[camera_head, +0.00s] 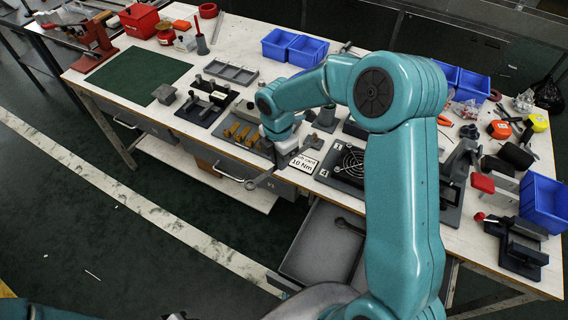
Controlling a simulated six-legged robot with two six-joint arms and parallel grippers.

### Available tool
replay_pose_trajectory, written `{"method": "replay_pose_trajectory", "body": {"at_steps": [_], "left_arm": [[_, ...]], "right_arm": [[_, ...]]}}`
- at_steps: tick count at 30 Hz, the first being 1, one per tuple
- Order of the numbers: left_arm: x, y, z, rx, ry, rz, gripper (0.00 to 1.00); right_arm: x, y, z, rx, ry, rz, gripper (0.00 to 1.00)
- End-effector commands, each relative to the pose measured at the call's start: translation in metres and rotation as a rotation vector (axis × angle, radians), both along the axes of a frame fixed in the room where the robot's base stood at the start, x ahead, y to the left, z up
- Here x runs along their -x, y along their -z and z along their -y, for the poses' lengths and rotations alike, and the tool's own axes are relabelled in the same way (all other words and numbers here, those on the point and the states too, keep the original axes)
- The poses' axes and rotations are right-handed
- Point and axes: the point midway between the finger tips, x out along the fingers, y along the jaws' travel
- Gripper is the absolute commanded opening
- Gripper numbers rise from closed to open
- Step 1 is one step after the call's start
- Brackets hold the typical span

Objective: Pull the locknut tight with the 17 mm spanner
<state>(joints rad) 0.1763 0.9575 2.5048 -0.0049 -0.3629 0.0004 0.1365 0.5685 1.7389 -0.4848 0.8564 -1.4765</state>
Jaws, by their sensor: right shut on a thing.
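My right gripper (284,150) is over the front edge of the bench, beside the plate of brass-coloured parts. It is shut on a grey spanner (262,179), whose round end sticks out past the bench edge toward the lower left. The size mark on the spanner is too small to read. The locknut cannot be made out; my right arm and gripper cover part of that area. A white label reading "10 Nm" (304,164) is just right of the gripper. My left gripper does not show.
An open drawer (303,248) below the bench holds a dark tool (350,227). A fan-like grille plate (347,165) lies right of the label. Blue bins (304,51) stand at the back. The green mat (137,76) at left is mostly bare. A red bin (139,21) stands behind it.

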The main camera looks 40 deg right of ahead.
Motion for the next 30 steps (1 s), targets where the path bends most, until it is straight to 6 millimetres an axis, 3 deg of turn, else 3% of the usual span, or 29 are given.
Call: {"method": "replay_pose_trajectory", "body": {"at_steps": [7,30], "left_arm": [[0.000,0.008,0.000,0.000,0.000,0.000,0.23],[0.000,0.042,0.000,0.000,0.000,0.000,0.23]], "right_arm": [[-0.002,0.014,0.011,0.000,-0.199,-0.002,0.00],[-0.006,0.060,0.025,0.000,-0.204,-0.003,0.00]]}}
